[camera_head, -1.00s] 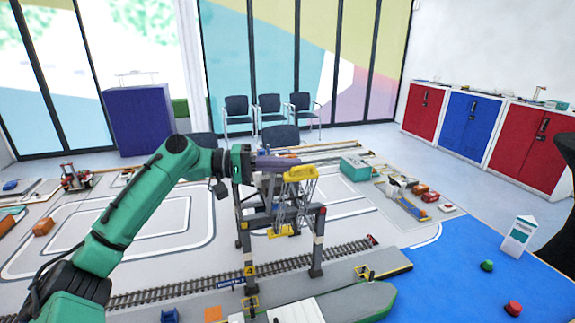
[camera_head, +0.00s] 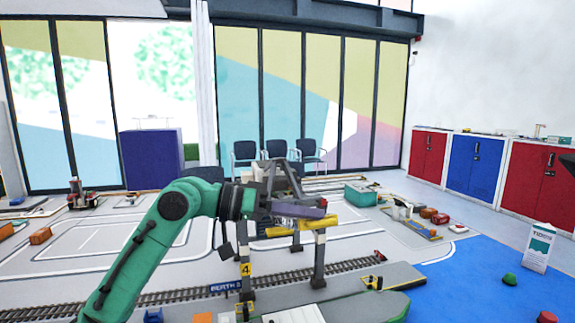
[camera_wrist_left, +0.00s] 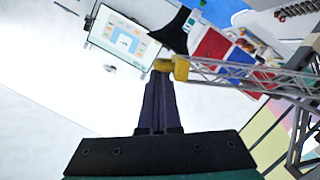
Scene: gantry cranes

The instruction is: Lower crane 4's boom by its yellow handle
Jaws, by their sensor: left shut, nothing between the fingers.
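Crane 4 is a grey gantry (camera_head: 319,258) with a yellow "4" label on its leg, standing over the rail track. Its boom shows as a grey lattice (camera_wrist_left: 240,76) in the left wrist view. The yellow handle (camera_head: 302,227) is a bar at the boom's end; it also shows in the left wrist view (camera_wrist_left: 181,67). My left gripper (camera_head: 318,212) is shut and empty. Its dark purple fingers lie just above the handle in the head view, and their tips (camera_wrist_left: 160,76) meet its end in the wrist view. Contact is hard to confirm.
The rail track (camera_head: 345,268) runs under the gantry. A teal box (camera_head: 360,195) and small vehicles stand behind to the right. A blue mat (camera_head: 475,280) carries a white carton (camera_head: 539,247) and green and red buttons. Chairs and cabinets stand farther back.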

